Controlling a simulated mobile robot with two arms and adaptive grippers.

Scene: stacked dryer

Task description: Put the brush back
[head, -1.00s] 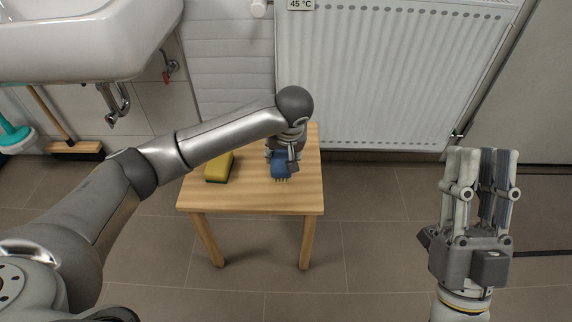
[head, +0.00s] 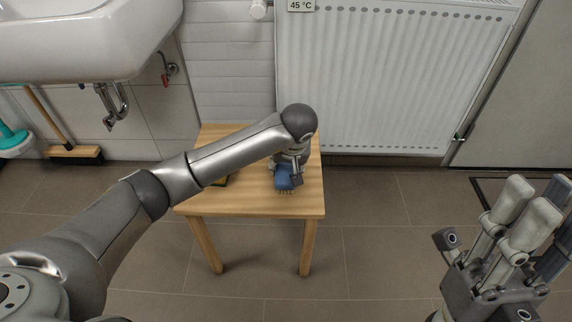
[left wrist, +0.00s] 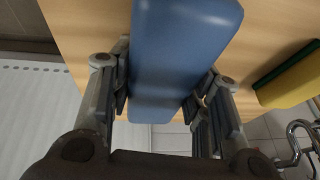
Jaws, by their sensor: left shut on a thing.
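The blue brush (head: 284,183) is over the front right part of the small wooden table (head: 250,206), with its pale bristles facing the front edge. My left gripper (head: 287,170) is shut on the brush. In the left wrist view the blue body of the brush (left wrist: 182,45) sits between the two fingers, which press its sides. I cannot tell whether the brush touches the table top. My right gripper (head: 530,215) is open and empty, over the floor at the right.
A yellow and green sponge lies on the table, mostly hidden behind my left forearm; it shows in the left wrist view (left wrist: 292,80). A radiator (head: 390,85) stands behind the table. A sink (head: 85,45) and a broom (head: 75,153) are at left.

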